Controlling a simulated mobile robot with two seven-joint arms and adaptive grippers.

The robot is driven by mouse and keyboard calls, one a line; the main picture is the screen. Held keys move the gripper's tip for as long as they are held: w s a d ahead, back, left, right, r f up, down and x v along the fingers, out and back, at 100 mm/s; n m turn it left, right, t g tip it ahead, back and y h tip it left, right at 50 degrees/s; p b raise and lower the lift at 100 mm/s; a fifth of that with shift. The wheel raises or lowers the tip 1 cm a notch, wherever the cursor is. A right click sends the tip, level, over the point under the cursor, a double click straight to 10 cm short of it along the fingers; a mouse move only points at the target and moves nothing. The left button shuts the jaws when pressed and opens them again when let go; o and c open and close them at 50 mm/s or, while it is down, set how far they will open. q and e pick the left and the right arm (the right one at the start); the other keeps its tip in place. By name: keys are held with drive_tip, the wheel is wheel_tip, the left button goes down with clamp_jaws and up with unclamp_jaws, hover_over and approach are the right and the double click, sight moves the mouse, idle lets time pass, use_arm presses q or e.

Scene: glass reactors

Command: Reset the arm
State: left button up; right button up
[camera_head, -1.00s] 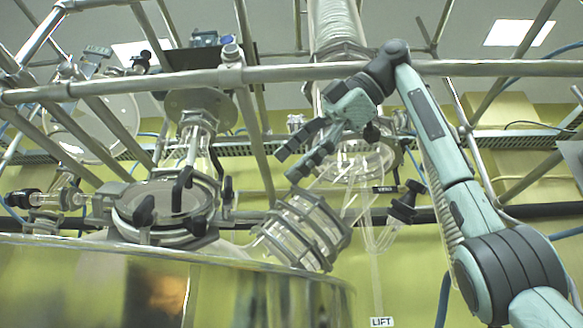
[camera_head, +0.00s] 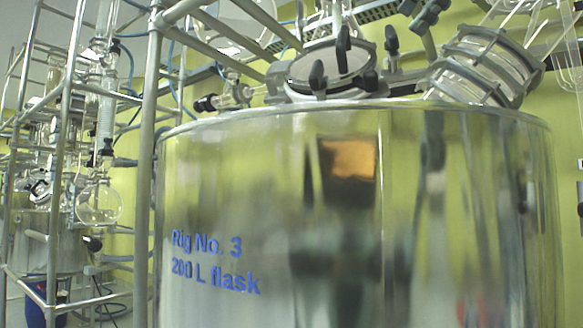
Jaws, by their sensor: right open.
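The rest of my right arm is out of the picture. My left gripper is not in view.
A large shiny vessel (camera_head: 230,190) marked "Rig No. 3 200 L flask" fills the middle and right. On top are a clamped round port (camera_head: 333,68) and a ribbed glass section (camera_head: 485,65). Metal framework and a round glass flask (camera_head: 98,203) stand at left.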

sight(392, 29)
drive_tip(key=w+a, duration=0.2)
drive_tip(key=w, duration=0.1)
drive_tip(key=shift+w, duration=0.2)
drive_tip(key=shift+w+a+f, duration=0.25)
drive_tip(key=shift+w+f, duration=0.1)
drive_tip(key=shift+w, duration=0.2)
drive_tip(key=shift+s, duration=0.1)
